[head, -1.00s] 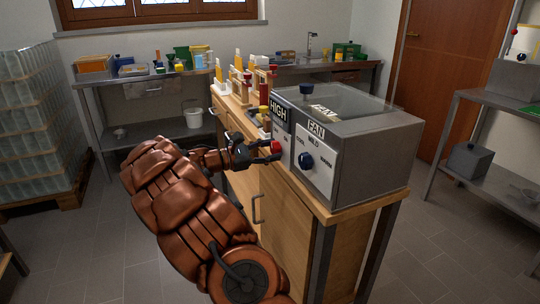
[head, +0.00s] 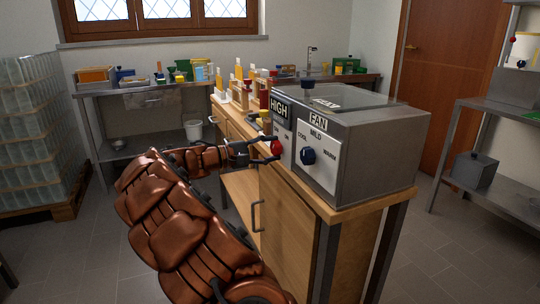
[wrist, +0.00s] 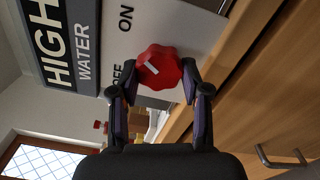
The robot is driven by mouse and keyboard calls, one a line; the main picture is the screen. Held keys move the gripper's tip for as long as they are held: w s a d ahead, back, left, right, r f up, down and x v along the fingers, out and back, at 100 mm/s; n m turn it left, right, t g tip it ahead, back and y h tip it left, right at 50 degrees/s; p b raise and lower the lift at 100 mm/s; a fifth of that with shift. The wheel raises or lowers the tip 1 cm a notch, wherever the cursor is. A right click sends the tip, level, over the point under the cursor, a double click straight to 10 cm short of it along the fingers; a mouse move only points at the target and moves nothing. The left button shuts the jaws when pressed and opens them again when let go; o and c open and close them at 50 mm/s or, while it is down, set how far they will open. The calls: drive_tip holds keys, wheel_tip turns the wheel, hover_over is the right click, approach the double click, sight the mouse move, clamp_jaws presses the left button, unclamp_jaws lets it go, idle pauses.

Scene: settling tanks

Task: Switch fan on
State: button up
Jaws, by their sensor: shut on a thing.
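A grey metal box (head: 375,160) with a glass lid stands on a wooden cabinet. Its front has a white panel labelled FAN (head: 318,163), with COOL, MILD and WARM around a dark blue knob (head: 308,156). Left of it is a narrower panel with a red knob (head: 277,147). In the wrist view this red knob (wrist: 160,67) has a white mark, ON and OFF lettering beside it, and a dark HIGH WATER label (wrist: 62,42). My gripper (head: 268,149) is shut on the red knob, a finger on either side, also in the wrist view (wrist: 152,90). The blue knob is untouched.
The wooden cabinet (head: 285,225) has a door handle below my gripper. Small bottles and racks stand on its top behind the box. A side bench (head: 110,90) holds containers at the back. A metal shelf (head: 510,110) stands right. Floor is clear at the lower right.

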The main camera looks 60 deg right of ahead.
drive_tip(key=shift+m, duration=0.3)
idle(0.4)
drive_tip(key=o, duration=1.1)
drive_tip(key=shift+o, duration=0.2)
drive_tip(key=shift+a, duration=0.1)
drive_tip(key=v, duration=1.2)
